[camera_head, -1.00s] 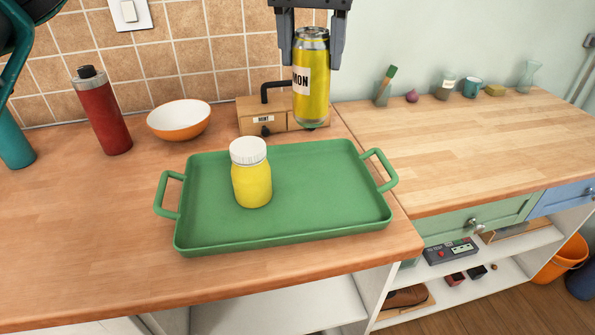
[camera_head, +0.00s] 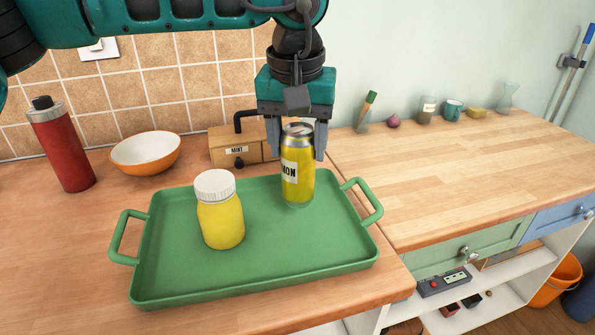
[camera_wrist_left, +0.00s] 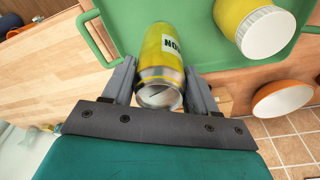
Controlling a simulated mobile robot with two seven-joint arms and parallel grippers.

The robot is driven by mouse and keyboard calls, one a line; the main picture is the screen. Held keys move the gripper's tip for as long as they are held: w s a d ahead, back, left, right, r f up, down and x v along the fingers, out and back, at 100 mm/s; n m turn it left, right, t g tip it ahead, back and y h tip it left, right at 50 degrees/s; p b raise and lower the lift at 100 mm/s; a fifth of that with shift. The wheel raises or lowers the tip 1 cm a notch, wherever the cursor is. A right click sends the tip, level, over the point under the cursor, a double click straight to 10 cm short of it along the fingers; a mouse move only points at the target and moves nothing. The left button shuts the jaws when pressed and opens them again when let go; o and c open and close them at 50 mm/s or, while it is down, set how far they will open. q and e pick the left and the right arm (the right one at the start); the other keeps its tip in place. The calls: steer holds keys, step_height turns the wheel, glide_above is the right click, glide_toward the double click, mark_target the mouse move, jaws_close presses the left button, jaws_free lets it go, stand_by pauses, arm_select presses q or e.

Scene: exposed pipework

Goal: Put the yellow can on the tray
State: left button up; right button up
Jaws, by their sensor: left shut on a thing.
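The yellow can (camera_head: 298,176) with a white label stands upright over the back right part of the green tray (camera_head: 290,262). My left gripper (camera_head: 298,150) comes down from above and is shut on the can near its silver top. The can's base is at or just above the tray floor; I cannot tell whether it touches. In the left wrist view the can (camera_wrist_left: 160,55) sits between the two fingers, with the tray (camera_wrist_left: 125,22) beyond it. My right gripper is not in view.
A yellow jar with a white lid (camera_head: 219,212) stands on the tray, left of the can. A wooden box (camera_head: 232,150) is close behind the tray. An orange bowl (camera_head: 146,153) and red bottle (camera_head: 62,145) stand at left. The wooden counter (camera_head: 440,175) at right is mostly clear.

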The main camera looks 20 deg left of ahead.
mark_target(298, 169)
arm_select(q)
steer(key=shift+f, duration=2.4)
steer(key=shift+f+b, duration=0.1)
steer(key=shift+b, duration=0.2)
steer(key=o, duration=1.2)
steer(key=shift+o, duration=0.2)
steer(key=r, duration=0.4)
steer(key=s+r+p, duration=0.1)
steer(key=r, duration=0.7)
steer(key=shift+s+d, duration=0.2)
steer(key=shift+s, duration=0.2)
